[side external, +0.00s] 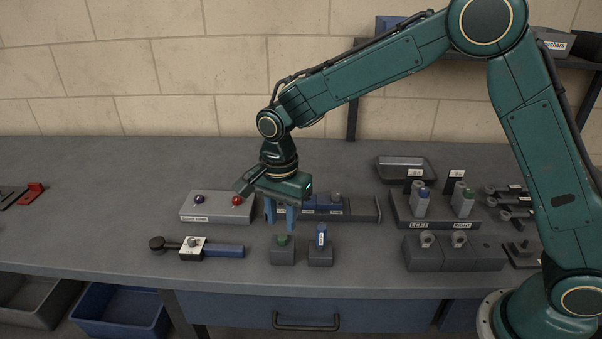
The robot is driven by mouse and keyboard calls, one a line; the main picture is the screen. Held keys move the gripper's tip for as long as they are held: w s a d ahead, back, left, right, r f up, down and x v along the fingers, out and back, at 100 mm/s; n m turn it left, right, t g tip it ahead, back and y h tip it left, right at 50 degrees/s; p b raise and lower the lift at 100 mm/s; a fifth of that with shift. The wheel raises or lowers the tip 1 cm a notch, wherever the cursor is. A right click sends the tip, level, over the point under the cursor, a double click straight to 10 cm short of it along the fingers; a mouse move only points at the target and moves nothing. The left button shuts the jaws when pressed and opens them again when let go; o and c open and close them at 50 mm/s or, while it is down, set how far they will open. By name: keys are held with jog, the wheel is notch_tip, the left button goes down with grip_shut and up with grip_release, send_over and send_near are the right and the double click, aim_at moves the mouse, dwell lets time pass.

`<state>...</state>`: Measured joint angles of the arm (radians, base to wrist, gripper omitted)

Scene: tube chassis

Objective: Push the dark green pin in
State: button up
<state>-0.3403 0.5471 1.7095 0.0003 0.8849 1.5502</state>
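A dark green pin (283,240) stands upright in a dark grey block (282,256) near the front of the bench, its green top showing above the block. My gripper (280,216) points down just above and behind the pin in the picture. Its two blue fingers are apart, and I see nothing between them. The fingertips look clear of the pin, though the depth between them is hard to judge.
A light grey box (215,208) with a dark knob and a red knob lies left of my gripper. A blue-handled tool (215,250) lies front left. A blue part (325,205) in a dark holder sits behind right. A LEFT/RIGHT rack (435,224) stands further right. The left bench is mostly clear.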

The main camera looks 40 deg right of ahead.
aim_at(283, 236)
jog(key=shift+f, duration=2.25)
grip_shut()
